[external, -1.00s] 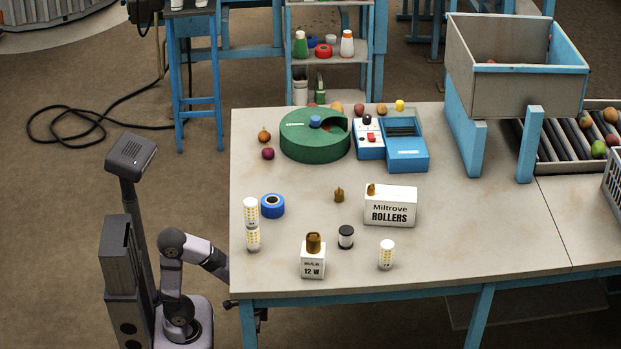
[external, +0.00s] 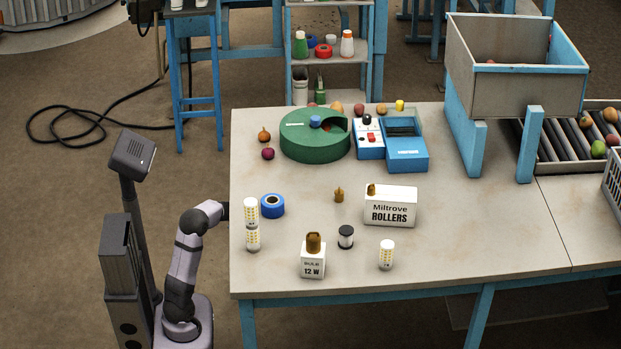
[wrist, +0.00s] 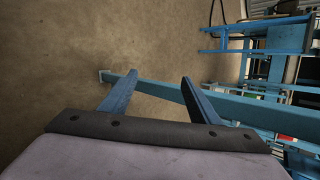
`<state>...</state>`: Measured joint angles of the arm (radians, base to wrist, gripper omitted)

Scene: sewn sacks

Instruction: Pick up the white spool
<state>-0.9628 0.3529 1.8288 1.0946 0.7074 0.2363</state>
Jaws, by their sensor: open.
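The white spool (external: 346,237) stands upright on the table. It has dark ends and a white middle, and sits right of the white "BULB 12 W" box. My gripper (external: 225,211) is at the table's left edge, left of the spool and well apart from it. In the wrist view my gripper (wrist: 160,77) is open, with nothing between its two fingers. The wrist view shows floor and blue frames, and the spool is not in it.
Stacked corn-style bulbs (external: 252,239) and a blue tape roll (external: 272,206) stand between gripper and spool. The bulb box (external: 313,264) with a brown piece on top, a single bulb (external: 386,256) and the rollers box (external: 391,208) surround the spool. The table's front right (external: 480,250) is clear.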

